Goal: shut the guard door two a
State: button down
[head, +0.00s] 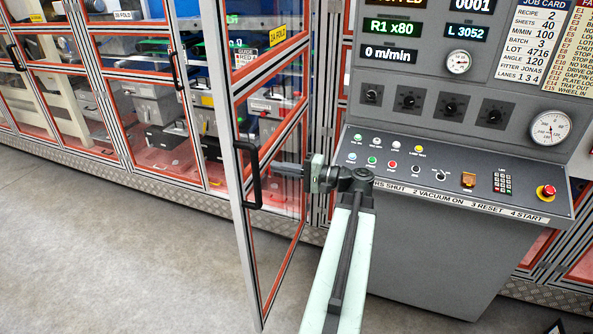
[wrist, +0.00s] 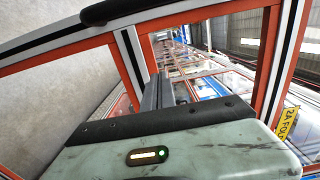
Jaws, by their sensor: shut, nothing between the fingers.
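The guard door two a (head: 240,190) stands swung open toward me in the head view. It is a clear panel in a silver and red frame, with a yellow fold label (head: 277,36). The label also shows in the wrist view (wrist: 288,125). A black handle (head: 254,190) is on the door's free edge. My gripper (head: 278,169) is shut and empty, reaching from the right, and overlaps the panel just right of the handle. In the wrist view my fingers (wrist: 158,95) point at the door frame. I cannot tell whether they touch it.
A grey control console (head: 440,200) with buttons and a red stop knob (head: 546,192) stands close on the right. Other guard doors (head: 140,100) on the left look shut, with machinery behind them. The grey floor (head: 120,260) in front is clear.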

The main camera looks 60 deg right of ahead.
jog(key=shift+x, duration=2.35)
